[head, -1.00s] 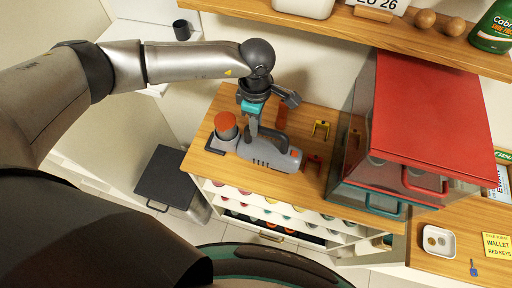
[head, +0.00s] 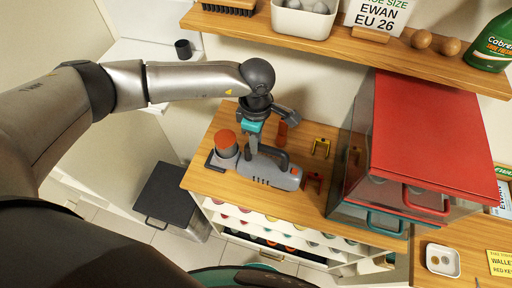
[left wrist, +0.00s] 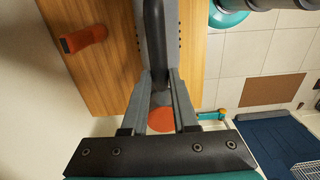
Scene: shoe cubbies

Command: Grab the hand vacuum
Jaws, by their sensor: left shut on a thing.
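The hand vacuum (head: 275,177) is grey with a dark handle and an orange button. My left gripper (head: 254,151) comes down from above and is shut on the vacuum's handle. In the left wrist view the dark handle (left wrist: 158,72) runs between the two fingers (left wrist: 160,98), with the orange round top (left wrist: 161,119) behind them. The fingertips are partly hidden by the vacuum in the head view. My right gripper is not in view.
A clear case with a red lid (head: 435,130) stands to the right on the cabinet top (head: 205,178). A wooden shelf (head: 335,42) runs above. A dark bin (head: 172,198) stands at the lower left.

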